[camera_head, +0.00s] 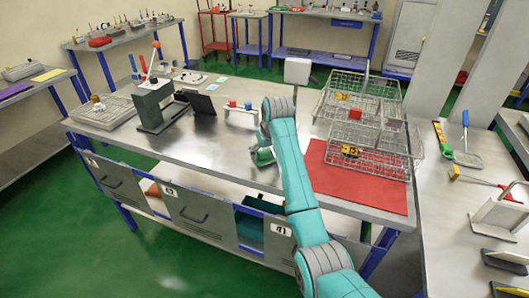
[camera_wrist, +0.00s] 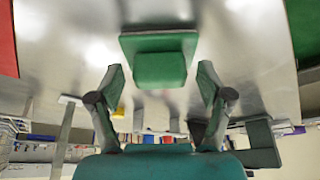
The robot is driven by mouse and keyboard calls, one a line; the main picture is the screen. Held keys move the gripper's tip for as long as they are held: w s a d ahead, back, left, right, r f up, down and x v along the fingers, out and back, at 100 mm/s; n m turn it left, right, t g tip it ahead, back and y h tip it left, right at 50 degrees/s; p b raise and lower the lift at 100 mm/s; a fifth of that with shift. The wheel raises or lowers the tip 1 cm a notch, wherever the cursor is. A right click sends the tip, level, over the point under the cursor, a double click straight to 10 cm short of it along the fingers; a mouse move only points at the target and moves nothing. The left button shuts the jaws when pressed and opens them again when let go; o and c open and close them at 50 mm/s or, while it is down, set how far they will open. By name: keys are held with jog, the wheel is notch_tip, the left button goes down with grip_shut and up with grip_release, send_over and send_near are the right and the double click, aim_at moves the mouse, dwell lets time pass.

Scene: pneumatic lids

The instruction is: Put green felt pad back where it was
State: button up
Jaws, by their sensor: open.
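A green pad, a flat square with a smaller green block on its face (camera_wrist: 160,66), shows in the wrist view, at or just past the fingertips and centred between them. A small green piece, probably the same pad (camera_head: 263,156), shows in the head view by the table's front edge, beside my arm. My gripper (camera_wrist: 159,76) is open, one finger on each side of the block, with visible gaps. Whether the pad touches the tabletop is unclear. In the head view my arm largely hides the gripper.
A red mat (camera_head: 345,186) with wire baskets (camera_head: 370,135) lies to the right. A white stand with red and blue pieces (camera_head: 240,113) stands behind the pad. A grey-green press (camera_head: 158,108) is at the left. The metal tabletop (camera_head: 205,150) between is clear.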

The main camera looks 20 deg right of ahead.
jog(key=v, duration=1.2)
